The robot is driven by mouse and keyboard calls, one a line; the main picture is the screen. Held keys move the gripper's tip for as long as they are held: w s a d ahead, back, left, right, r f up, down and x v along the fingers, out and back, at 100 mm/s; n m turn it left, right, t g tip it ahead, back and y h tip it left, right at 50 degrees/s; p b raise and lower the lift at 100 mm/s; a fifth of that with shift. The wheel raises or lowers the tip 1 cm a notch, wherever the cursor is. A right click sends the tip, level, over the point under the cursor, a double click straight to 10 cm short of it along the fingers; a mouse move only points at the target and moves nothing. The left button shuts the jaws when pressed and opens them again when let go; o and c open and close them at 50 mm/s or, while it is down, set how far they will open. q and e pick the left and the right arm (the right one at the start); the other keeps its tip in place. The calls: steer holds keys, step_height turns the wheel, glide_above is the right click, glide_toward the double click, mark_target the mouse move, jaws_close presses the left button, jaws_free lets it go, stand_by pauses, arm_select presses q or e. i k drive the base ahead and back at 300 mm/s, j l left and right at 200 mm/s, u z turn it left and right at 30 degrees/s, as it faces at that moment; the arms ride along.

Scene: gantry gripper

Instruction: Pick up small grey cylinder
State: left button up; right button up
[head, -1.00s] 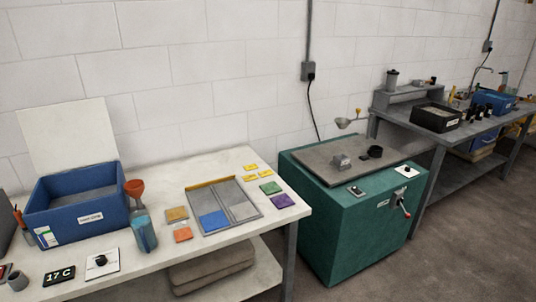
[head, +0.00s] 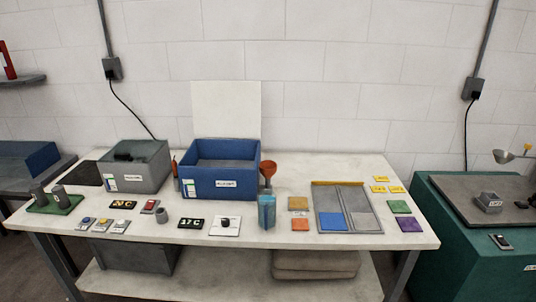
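I cannot tell from size alone which one the task names. Neither of my grippers is in view.
A grey box (head: 135,172) and a blue box (head: 220,184) stand at the back of the table. A green cabinet (head: 450,235) stands beyond.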

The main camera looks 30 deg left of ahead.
mark_target(39, 195)
steer(key=u, duration=1.3)
